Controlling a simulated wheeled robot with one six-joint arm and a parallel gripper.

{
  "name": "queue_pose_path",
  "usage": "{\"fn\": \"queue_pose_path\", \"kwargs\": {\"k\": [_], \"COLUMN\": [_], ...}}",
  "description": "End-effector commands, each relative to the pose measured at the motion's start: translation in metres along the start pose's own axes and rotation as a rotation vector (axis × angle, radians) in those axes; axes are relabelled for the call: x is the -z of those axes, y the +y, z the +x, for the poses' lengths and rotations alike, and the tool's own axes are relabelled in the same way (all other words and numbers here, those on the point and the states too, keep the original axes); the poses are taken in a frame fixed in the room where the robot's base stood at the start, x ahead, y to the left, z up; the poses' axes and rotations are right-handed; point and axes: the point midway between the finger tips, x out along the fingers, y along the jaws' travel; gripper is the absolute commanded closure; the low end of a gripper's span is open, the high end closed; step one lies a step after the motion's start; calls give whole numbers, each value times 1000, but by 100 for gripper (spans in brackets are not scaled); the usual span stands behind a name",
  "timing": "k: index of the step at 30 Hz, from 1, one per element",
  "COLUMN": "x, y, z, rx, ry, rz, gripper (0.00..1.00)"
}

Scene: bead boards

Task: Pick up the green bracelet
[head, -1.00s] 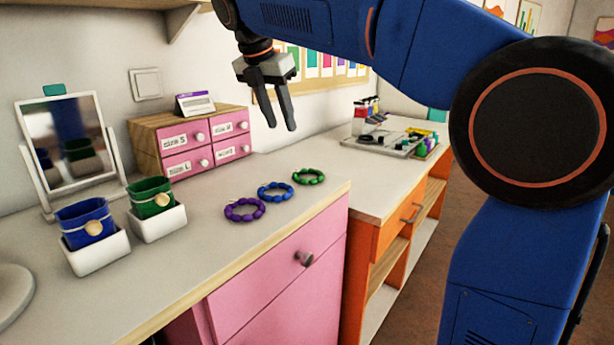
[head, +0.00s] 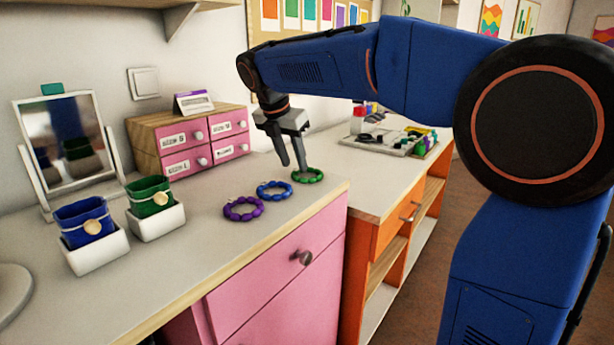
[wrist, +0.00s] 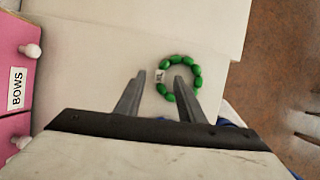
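The green bracelet (head: 308,175) lies flat on the pale counter near its right end, and it shows whole in the wrist view (wrist: 180,76) with a small white tag on its left side. My gripper (head: 294,167) is open and empty, pointing down just above and to the left of the bracelet. In the wrist view the gripper (wrist: 160,82) has its right finger over the ring's lower part and its left finger outside the ring on the left. Whether a finger touches the beads cannot be told.
A blue bracelet (head: 274,191) and a purple bracelet (head: 243,208) lie in a row to the left. A box of pink drawers (head: 190,139) stands behind. White bins with blue (head: 84,222) and green (head: 150,196) pouches stand left. The counter's front is clear.

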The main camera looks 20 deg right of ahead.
Motion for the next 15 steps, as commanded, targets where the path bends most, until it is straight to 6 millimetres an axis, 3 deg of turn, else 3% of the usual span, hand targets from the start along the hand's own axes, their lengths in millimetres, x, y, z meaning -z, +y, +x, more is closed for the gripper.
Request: {"fn": "queue_pose_path", "kwargs": {"k": [4,12,13,15], "x": [0,0,0,0], "y": [0,0,0,0], "z": [15,18,17,17], "rx": [1,0,0,0], "ry": [0,0,0,0], "rz": [1,0,0,0], "gripper": [64,64,67,84]}}
